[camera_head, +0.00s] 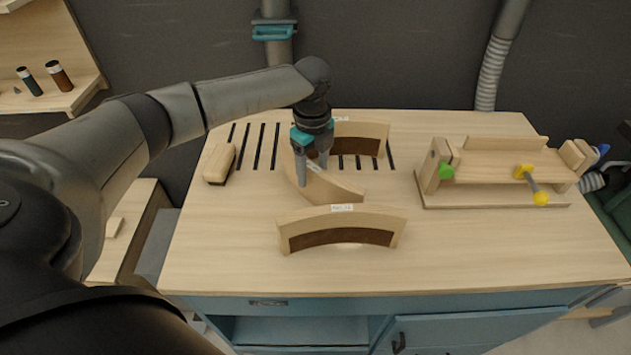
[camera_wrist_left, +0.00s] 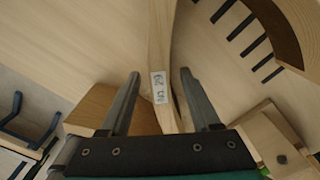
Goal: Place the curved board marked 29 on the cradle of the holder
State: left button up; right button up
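The curved board marked 29 (camera_head: 335,188) stands on edge in the middle of the bench, partly hidden by my left gripper (camera_head: 313,168). In the left wrist view its label reads No. 29, and the board (camera_wrist_left: 160,45) runs between the two fingers of the left gripper (camera_wrist_left: 160,75). The fingers are apart, with a gap showing on each side of the board. The wooden holder (camera_head: 490,197) stands at the right of the bench, with a green knob and yellow clamp parts. My right gripper is not in view.
A similar curved board (camera_head: 342,228) stands in front, and another (camera_head: 360,138) stands behind near dark slots. A wooden block (camera_head: 219,164) lies at the left of the bench (camera_head: 480,255). The bench's front right is clear.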

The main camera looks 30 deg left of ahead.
pick_arm(q)
grip_shut()
dwell(0.3)
dwell(1.0)
